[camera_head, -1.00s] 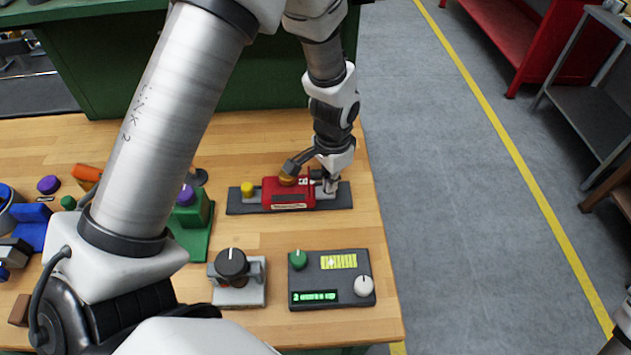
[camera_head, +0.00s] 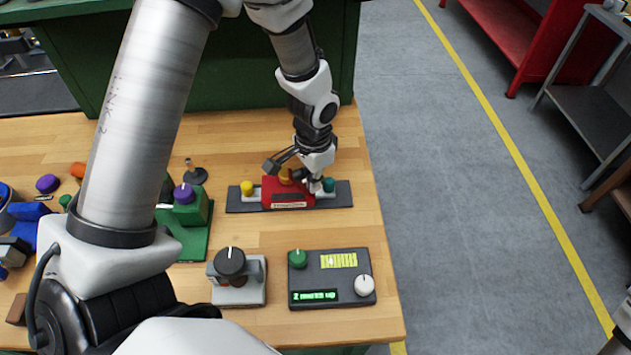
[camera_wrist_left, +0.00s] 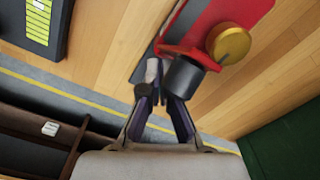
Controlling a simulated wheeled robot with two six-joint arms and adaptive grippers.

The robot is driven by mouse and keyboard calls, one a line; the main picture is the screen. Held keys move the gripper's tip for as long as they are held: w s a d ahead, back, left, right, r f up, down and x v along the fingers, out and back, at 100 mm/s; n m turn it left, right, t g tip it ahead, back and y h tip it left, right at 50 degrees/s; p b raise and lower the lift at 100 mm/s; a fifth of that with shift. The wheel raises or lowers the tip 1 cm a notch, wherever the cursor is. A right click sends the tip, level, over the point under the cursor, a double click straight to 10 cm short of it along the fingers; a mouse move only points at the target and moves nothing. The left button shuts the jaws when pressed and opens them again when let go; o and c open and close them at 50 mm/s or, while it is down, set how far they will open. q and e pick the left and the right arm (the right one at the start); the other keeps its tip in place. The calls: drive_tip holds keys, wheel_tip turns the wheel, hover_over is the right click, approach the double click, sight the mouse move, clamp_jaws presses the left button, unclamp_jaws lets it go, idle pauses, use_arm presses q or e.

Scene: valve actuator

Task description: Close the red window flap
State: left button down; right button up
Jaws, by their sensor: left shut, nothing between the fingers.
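The red housing (camera_head: 288,193) sits on a dark base plate (camera_head: 342,195) with a yellow knob (camera_head: 247,188) at left and a teal knob (camera_head: 329,184) at right. A gold knob (camera_wrist_left: 230,43) is on top of the housing. In the left wrist view a thin red flap (camera_wrist_left: 188,52) stands out from the housing edge beside the gold knob; its exact angle is unclear. My left gripper (camera_head: 314,186) is shut and empty at the housing's right end. Its fingertips (camera_wrist_left: 166,76) are close to the flap; contact cannot be told. My right gripper is out of view.
A control box (camera_head: 330,279) with a green display and a grey fixture with a black knob (camera_head: 230,262) stand in front. A green fixture (camera_head: 190,215) is to the left. The table's right edge is near the base plate. Bare wood lies between the devices.

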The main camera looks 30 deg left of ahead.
use_arm(q)
drive_tip(key=shift+s+a+b, duration=0.85)
drive_tip(key=shift+a+b, duration=0.3)
drive_tip(key=shift+b, duration=0.2)
drive_tip(key=shift+s+a+b, duration=0.8)
drive_tip(key=shift+a+b, duration=0.3)
drive_tip(key=shift+b, duration=0.25)
wheel_tip(320, 180, up, 2)
drive_tip(key=shift+r+p, duration=0.1)
drive_tip(key=shift+p, duration=1)
drive_tip(key=shift+s+a+r+p, duration=0.1)
drive_tip(key=shift+s+r+p, duration=0.15)
drive_tip(key=shift+r+p, duration=0.7)
wheel_tip(320, 180, up, 3)
drive_tip(key=shift+w+p, duration=0.1)
drive_tip(key=shift+p, duration=1.1)
drive_tip(key=shift+w, duration=0.1)
